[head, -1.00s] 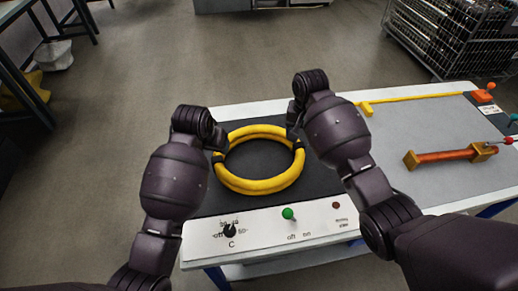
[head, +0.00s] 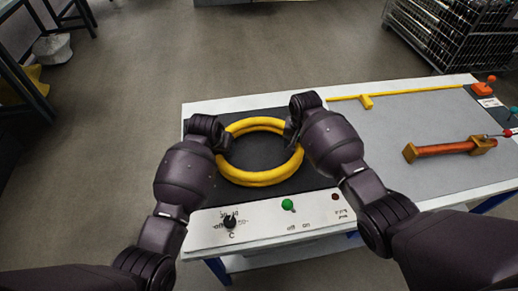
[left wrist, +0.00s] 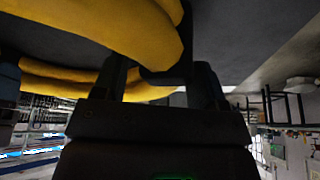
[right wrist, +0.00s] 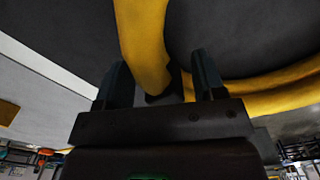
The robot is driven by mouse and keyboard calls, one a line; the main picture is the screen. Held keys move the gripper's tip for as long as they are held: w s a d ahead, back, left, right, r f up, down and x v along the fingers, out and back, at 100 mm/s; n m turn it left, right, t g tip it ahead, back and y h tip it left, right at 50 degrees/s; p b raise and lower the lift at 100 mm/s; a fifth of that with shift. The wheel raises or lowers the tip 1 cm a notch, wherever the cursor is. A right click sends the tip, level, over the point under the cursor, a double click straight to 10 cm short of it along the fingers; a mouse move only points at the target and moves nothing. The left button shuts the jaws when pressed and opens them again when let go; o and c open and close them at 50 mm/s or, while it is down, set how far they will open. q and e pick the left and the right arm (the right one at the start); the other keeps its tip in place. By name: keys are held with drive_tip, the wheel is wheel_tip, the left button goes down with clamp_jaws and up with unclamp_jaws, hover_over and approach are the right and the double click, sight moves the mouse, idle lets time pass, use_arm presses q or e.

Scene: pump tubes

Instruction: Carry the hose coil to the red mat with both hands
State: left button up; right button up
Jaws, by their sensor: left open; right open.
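The yellow hose coil (head: 262,178) lies on a dark panel at the left end of the table. My left gripper (left wrist: 160,82) is open at the coil's left side, and in the left wrist view the coil (left wrist: 125,25) passes close by its fingers. My right gripper (right wrist: 162,80) is open at the coil's right side, with the hose (right wrist: 143,40) running down between or just beyond its fingers. Contact cannot be told. In the head view both fingertips are largely hidden by the hands. No red mat shows in these frames.
A control strip with a black knob (head: 230,222) and a green-topped switch (head: 288,205) runs along the near edge. An orange-brown cylinder (head: 447,150) and a yellow bar (head: 410,94) lie to the right on the grey tabletop (head: 370,130). A wire cage (head: 450,35) stands behind.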

use_arm(q)
drive_tip(key=shift+x, duration=0.95)
use_arm(e)
drive_tip(key=shift+f, duration=1)
use_arm(q)
drive_tip(key=c, duration=1.1)
use_arm(e)
drive_tip(key=c, duration=1.1)
use_arm(q)
clamp_jaws()
use_arm(e)
drive_tip(key=shift+d, duration=0.1)
clamp_jaws()
use_arm(q)
drive_tip(key=shift+a, duration=0.1)
